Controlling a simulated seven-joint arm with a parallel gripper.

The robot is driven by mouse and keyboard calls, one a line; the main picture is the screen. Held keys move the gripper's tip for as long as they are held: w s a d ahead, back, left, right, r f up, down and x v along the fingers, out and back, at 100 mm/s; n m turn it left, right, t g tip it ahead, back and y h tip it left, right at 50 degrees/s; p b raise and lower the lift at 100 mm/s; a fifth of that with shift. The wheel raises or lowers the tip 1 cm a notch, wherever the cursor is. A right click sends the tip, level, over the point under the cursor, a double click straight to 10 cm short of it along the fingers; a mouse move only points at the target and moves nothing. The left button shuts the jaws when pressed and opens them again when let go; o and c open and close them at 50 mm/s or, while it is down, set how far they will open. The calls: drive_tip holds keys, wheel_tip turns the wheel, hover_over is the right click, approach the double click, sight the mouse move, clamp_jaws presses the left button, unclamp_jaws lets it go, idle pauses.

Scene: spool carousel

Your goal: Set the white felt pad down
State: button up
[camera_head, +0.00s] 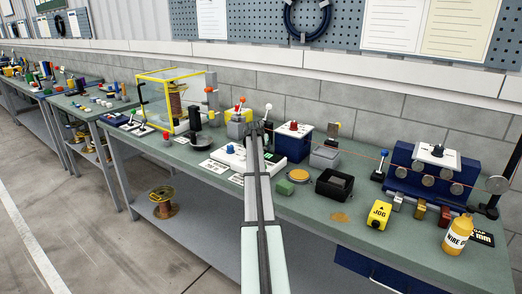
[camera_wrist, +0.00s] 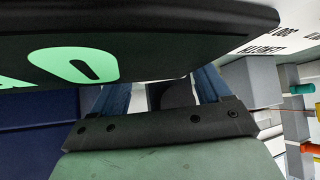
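A dark grey shape shows between the fingers. I cannot tell whether anything is held.
A yellow-framed clear case (camera_head: 170,95) stands left of my gripper. On the right are an open black bin (camera_head: 335,185), an orange disc (camera_head: 298,176), a yellow block (camera_head: 378,214), a blue roller unit (camera_head: 432,172) and a bottle (camera_head: 459,234). Bare bench shows near the front edge.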

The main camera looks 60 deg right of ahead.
drive_tip(key=c, duration=0.8)
